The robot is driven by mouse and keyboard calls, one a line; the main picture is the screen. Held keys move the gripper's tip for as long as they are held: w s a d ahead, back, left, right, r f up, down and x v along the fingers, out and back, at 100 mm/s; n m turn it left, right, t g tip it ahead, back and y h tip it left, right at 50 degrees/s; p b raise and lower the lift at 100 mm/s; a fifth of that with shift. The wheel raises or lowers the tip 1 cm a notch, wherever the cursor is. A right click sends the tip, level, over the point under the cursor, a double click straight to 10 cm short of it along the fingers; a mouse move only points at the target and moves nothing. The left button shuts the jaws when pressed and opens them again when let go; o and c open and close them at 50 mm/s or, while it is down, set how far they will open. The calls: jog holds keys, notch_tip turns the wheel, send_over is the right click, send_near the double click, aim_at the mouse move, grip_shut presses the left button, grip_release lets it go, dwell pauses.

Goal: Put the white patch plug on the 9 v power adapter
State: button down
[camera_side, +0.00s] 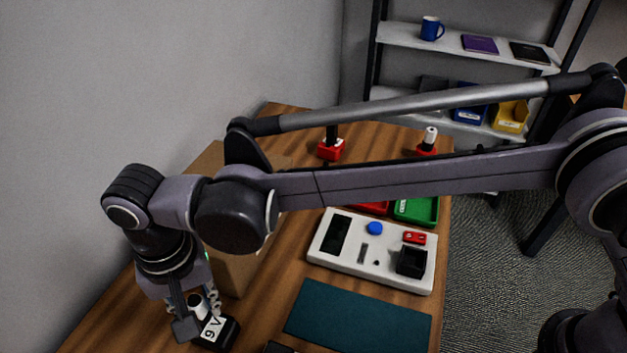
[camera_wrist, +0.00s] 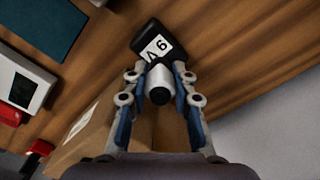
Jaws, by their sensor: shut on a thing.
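My gripper (camera_side: 200,312) is shut on the white patch plug (camera_side: 196,301), low over the table at the bottom left of the side view. In the wrist view my gripper (camera_wrist: 159,77) has the white plug (camera_wrist: 160,78) between its two fingers, its dark round end towards the camera. The black 9 V power adapter (camera_side: 224,340) has a white label reading "9 V" and lies right at the plug. It also shows in the wrist view (camera_wrist: 148,31), just beyond the fingertips. The plug overlaps the adapter's edge in the picture. I cannot tell whether they touch.
A cardboard box (camera_side: 232,273) stands close behind my gripper. A teal mat (camera_side: 357,317) and a white device panel (camera_side: 327,260) lie to the right. A green tray (camera_side: 431,222) and red-based pieces (camera_side: 331,151) are farther back. Bare wood lies between adapter and mat.

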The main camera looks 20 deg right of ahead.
aim_at(203, 316)
jog(key=shift+f, duration=1.55)
jog(key=shift+f, duration=0.15)
jog(key=c, duration=1.1)
grip_release()
